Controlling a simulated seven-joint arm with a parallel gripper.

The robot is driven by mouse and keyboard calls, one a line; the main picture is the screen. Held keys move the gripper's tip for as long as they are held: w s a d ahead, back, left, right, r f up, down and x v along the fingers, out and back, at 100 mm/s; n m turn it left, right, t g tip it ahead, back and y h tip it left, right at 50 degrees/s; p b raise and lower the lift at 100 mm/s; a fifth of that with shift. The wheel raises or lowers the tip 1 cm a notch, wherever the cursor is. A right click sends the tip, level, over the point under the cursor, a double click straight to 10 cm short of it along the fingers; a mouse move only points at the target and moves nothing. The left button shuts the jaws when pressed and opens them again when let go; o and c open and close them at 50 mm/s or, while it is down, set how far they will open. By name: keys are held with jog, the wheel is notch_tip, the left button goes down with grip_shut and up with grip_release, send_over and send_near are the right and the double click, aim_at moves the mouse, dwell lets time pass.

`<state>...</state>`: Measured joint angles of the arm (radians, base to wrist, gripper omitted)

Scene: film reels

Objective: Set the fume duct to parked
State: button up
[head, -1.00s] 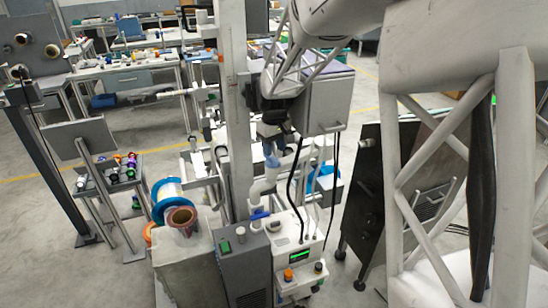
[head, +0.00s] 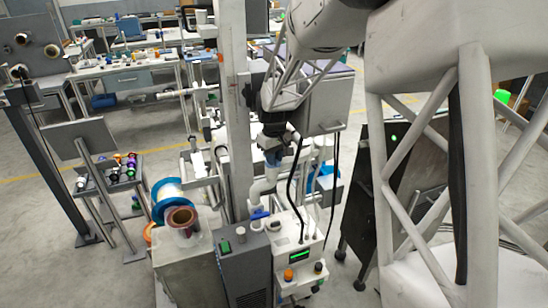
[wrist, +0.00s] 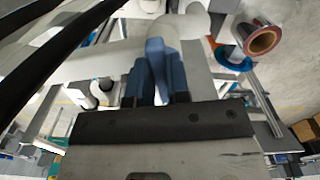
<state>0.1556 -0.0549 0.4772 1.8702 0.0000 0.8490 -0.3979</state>
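The fume duct looks to be the white pipe with elbows (head: 262,192) beside the upright post, above the machine with the green display. A small blue part (head: 259,214) shows low on it. My gripper (head: 273,158) points down just above the pipe's upper bend. The fingertips overlap the pipe in the head view.
A grey cabinet (head: 245,265) and the white machine (head: 300,255) stand below. A blue-rimmed reel (head: 166,196) and a copper-coloured spool (head: 182,218) sit to the left. The upright post (head: 236,110) is close beside my arm. A dark panel (head: 362,190) stands to the right.

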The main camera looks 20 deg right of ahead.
grip_shut()
jog(key=shift+a+m, duration=0.15)
jog(key=shift+m, duration=1.35)
jog(key=o, duration=0.7)
grip_release()
jog(key=shift+o, duration=0.2)
jog(key=shift+r, duration=3.9)
